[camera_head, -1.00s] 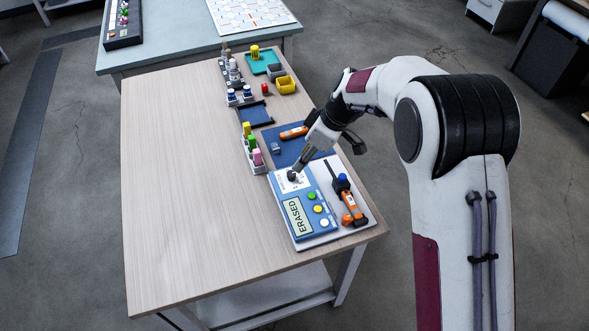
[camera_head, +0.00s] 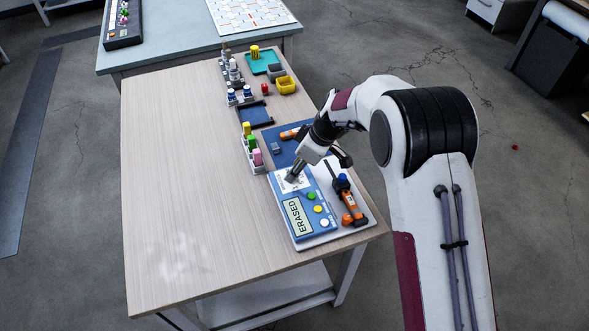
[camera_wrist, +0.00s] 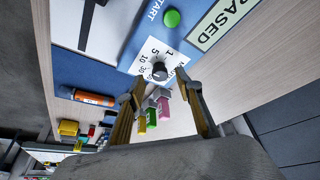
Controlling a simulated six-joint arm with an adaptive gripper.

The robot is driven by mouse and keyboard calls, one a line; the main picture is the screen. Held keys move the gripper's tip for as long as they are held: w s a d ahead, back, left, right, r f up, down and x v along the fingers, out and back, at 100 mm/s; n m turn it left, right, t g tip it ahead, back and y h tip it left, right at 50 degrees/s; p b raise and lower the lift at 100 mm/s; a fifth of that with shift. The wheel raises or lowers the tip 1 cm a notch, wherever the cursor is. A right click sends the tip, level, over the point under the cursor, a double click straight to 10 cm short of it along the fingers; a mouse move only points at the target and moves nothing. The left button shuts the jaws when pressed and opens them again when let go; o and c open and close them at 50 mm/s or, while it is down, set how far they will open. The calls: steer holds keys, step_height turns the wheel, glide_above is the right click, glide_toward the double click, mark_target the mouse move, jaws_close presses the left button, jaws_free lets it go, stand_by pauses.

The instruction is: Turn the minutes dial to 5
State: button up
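The minutes dial (camera_wrist: 159,71) is a dark round knob on a white label plate, on a blue device (camera_head: 312,227) with a screen reading ERASED. The numbers 1, 5, 10 and 30 show around the dial in the wrist view. I cannot make out where its pointer stands. My gripper (camera_wrist: 160,84) is open, with one finger on each side of the dial in the wrist view. I cannot tell whether either finger touches it. In the head view my gripper (camera_head: 293,177) comes down onto the label plate and mostly hides the dial.
Green (camera_head: 311,196), yellow (camera_head: 318,209) and white (camera_head: 325,223) buttons sit near the dial. An orange and black tool (camera_head: 348,203) lies right of the device. A rack with coloured blocks (camera_head: 252,142) stands behind left. The table's left side (camera_head: 180,180) is clear.

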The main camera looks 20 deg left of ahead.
steer(key=shift+a+f, duration=0.3)
steer(key=shift+f, duration=0.35)
jaws_close()
steer(key=shift+s+m+t, duration=0.1)
steer(key=shift+m+t, duration=0.2)
steer(key=shift+m, duration=0.4)
steer(key=shift+s+m+t, duration=0.1)
steer(key=shift+m+t, duration=0.4)
steer(key=shift+m, duration=0.9)
steer(key=shift+a+m, duration=0.1)
steer(key=shift+m, duration=0.5)
steer(key=shift+s+m+t+h, duration=0.1)
steer(key=shift+m+t+h, duration=0.6)
steer(key=shift+m, duration=1.1)
